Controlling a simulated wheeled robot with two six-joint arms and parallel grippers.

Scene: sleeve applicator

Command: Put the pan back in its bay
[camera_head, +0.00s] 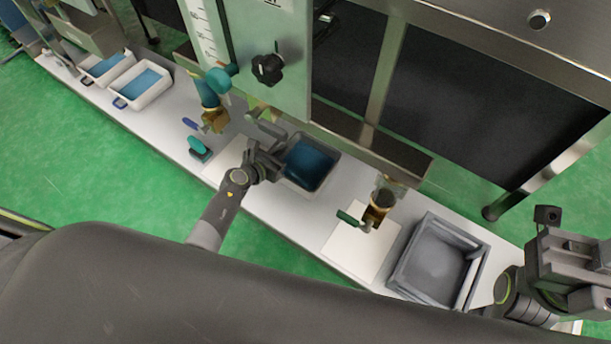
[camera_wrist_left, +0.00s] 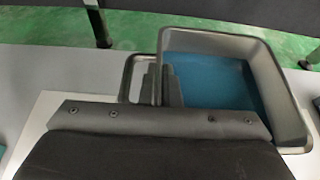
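I cannot tell whether the pan touches the counter. A grey square walled bay (camera_head: 402,266) stands empty at the right. My right gripper (camera_head: 570,262) is beyond it; its fingers are unclear.
A brass valve with a green lever (camera_head: 378,208) hangs over a white mat (camera_head: 345,255) between pan and bay. Another valve (camera_head: 212,115) and a teal-handled item (camera_head: 198,148) are left of the pan. White trays with blue contents (camera_head: 143,88) stand farther left. A metal frame (camera_head: 385,70) rises behind.

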